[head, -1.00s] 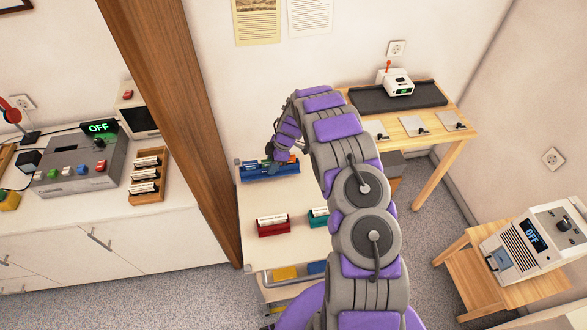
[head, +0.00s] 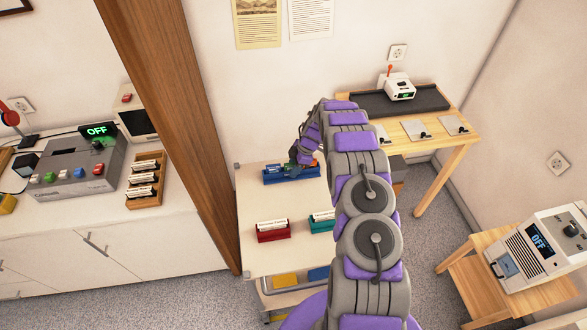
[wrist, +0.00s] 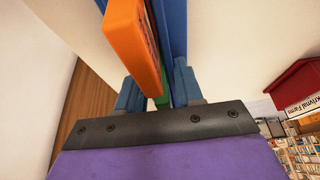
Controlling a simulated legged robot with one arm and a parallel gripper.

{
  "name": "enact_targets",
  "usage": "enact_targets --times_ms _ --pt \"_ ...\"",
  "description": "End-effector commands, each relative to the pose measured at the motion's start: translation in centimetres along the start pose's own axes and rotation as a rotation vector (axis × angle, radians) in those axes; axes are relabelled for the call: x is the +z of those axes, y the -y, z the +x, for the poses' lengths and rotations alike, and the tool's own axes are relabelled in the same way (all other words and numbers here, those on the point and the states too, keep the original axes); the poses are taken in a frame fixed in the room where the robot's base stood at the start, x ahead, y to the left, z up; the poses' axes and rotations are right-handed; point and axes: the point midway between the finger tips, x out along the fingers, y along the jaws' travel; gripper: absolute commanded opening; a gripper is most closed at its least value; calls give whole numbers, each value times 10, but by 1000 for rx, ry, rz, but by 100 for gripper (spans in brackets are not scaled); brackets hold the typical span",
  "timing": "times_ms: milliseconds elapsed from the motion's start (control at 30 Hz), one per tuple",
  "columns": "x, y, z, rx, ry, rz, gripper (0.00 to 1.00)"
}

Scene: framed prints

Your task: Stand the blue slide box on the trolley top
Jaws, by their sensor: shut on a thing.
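The blue slide box (head: 277,177) is over the back part of the white trolley top (head: 256,204), long side across the picture. My gripper (head: 305,165) is shut on it from above, at its right part. In the wrist view the blue box (wrist: 172,30) lies between the two fingers (wrist: 157,92), with an orange piece (wrist: 136,40) and a bit of green beside its blue wall. I cannot tell whether the box's underside touches the trolley top. My arm hides the right part of the trolley.
A red slide box (head: 273,231) and a teal one (head: 321,223) stand on the trolley's front half. A lower shelf holds yellow (head: 285,281) and blue items. A wooden post (head: 185,130) rises left of the trolley; a wooden table (head: 440,125) stands behind right.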

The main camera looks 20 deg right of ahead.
Motion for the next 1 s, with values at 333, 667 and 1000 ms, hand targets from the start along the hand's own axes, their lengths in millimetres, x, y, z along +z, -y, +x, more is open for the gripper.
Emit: enact_targets --times_ms 333,667,1000 --pt "0 -1 0 1 0 -1 42" --pt "0 -1 1 0 0 -1 62" --pt "-1 -1 -11 2 1 -1 62"
